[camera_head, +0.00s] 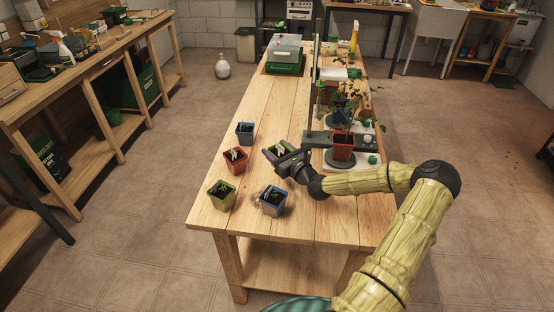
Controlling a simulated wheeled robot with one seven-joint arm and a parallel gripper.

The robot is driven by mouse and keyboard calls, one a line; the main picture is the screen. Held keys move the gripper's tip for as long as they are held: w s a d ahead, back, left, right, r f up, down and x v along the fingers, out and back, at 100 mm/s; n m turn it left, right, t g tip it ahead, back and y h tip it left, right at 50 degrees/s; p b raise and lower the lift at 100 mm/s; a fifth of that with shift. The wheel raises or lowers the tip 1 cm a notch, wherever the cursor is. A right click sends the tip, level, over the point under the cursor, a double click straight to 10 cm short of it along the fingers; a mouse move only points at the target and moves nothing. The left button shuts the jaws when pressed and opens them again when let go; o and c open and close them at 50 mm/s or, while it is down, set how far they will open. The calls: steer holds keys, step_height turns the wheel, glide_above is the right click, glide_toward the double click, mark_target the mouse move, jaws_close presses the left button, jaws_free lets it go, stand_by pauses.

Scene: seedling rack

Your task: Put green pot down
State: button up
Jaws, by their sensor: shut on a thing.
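My gripper (285,157) is shut on a small green pot (275,154), over the middle of the wooden table (277,97). The pot has a pale label in it, and the gripper hides much of it. I cannot tell whether its base touches the table. Another yellow-green pot (221,197) with a seedling stands near the table's front left corner.
A blue pot (244,134) and a red pot (235,160) stand to the left. A blue-grey pot (271,207) stands in front. A red pot with a tall plant (343,149) stands right of my gripper. Bare tabletop lies toward the back left.

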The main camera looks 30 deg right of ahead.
steer(key=shift+f, duration=1.85)
steer(key=shift+f, duration=0.25)
steer(key=o, duration=1.1)
steer(key=shift+r, duration=0.1)
steer(key=shift+c, duration=0.2)
steer(key=shift+r, duration=0.2)
steer(key=shift+s+f, duration=0.1)
steer(key=shift+s, duration=0.2)
steer(key=s, duration=0.3)
steer(key=s+d+b, duration=0.1)
steer(key=s, duration=0.3)
steer(key=s+d, duration=0.1)
steer(key=s, duration=0.3)
steer(key=shift+s+d, duration=0.1)
steer(key=shift+s, duration=0.05)
